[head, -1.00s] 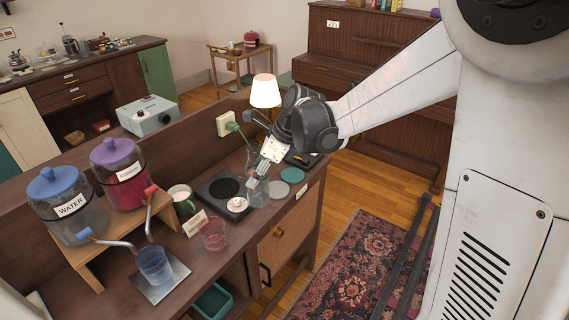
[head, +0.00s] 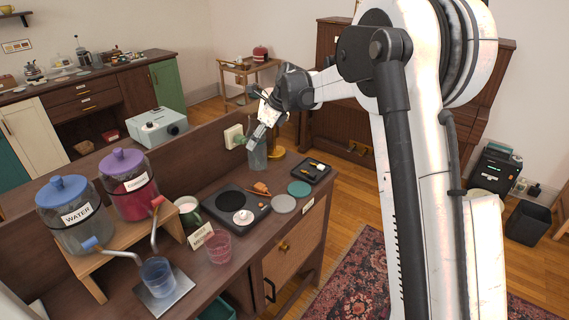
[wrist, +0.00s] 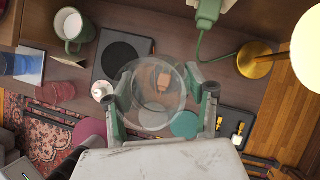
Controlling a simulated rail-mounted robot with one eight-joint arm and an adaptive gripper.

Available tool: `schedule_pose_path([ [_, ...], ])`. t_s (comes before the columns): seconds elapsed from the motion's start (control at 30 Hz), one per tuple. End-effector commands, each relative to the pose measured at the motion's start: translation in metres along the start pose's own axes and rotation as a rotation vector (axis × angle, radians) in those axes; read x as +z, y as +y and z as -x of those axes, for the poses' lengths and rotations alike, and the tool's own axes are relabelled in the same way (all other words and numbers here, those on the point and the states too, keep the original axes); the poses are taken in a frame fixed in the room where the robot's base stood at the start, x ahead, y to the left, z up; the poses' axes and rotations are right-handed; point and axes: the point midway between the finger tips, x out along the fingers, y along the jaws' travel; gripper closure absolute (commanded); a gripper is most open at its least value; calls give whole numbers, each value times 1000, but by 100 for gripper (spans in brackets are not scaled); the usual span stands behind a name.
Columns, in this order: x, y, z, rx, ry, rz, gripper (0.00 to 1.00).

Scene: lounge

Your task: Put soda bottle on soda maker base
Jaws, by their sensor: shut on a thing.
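My gripper (head: 257,138) is shut on a clear, greyish soda bottle (head: 258,158), near the back of the counter by the wall socket. In the wrist view the bottle (wrist: 160,97) shows as a see-through round shape between the two green fingers. The bottle looks about upright; whether its bottom touches the counter I cannot tell. A black plate with a round dark disc (head: 231,202) and a white knob lies to the left of the bottle, also in the wrist view (wrist: 125,50). I cannot tell for sure whether it is the soda maker base.
A small orange-brown item (head: 260,188), a grey disc (head: 284,204), a teal disc (head: 299,188) and a black tray (head: 312,171) lie close by. A brass-based lamp (wrist: 254,60) and green plug (head: 238,139) are near. A mug (head: 188,210), pink glass (head: 218,246) and drink dispensers (head: 66,212) stand left.

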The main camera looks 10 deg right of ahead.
Motion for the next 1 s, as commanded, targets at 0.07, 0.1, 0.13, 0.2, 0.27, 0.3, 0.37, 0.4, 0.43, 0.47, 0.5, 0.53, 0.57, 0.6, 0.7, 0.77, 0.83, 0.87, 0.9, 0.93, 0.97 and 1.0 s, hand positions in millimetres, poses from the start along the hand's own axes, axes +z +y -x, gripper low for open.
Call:
schedule_pose_path([
  [0.07, -12, -12, -2, -2, -1, -4, 93],
  [0.1, -18, -18, -4, -2, -1, -4, 93],
  [0.13, -22, -22, -5, -2, -1, -3, 93],
  [0.2, -32, -31, -7, -1, -1, -4, 93],
  [0.27, -41, -39, -10, -1, -1, -4, 93],
  [0.3, -46, -44, -11, -1, -1, -3, 93],
  [0.37, -55, -52, -13, -1, -1, -3, 93],
  [0.4, -59, -56, -14, -1, -1, -3, 93],
  [0.43, -63, -59, -15, -1, -1, -3, 93],
  [0.47, -66, -62, -16, -1, -1, -3, 93],
  [0.5, -70, -66, -17, -1, -1, -2, 93],
  [0.53, -72, -68, -17, -1, -1, -2, 93],
  [0.57, -74, -70, -18, 0, -1, -2, 93],
  [0.6, -76, -72, -18, 0, -1, -1, 93],
  [0.7, -79, -74, -20, 0, -1, -1, 93],
  [0.77, -80, -74, -21, 1, -1, -1, 93],
  [0.83, -82, -75, -24, 0, -1, -1, 93],
  [0.87, -83, -75, -26, 0, -1, -1, 93],
  [0.9, -85, -75, -29, 0, -1, -1, 93],
  [0.93, -87, -75, -32, 0, -1, -1, 93],
  [0.97, -89, -74, -35, 0, -1, -1, 93],
  [1.0, -91, -74, -40, 0, -1, -1, 93],
])
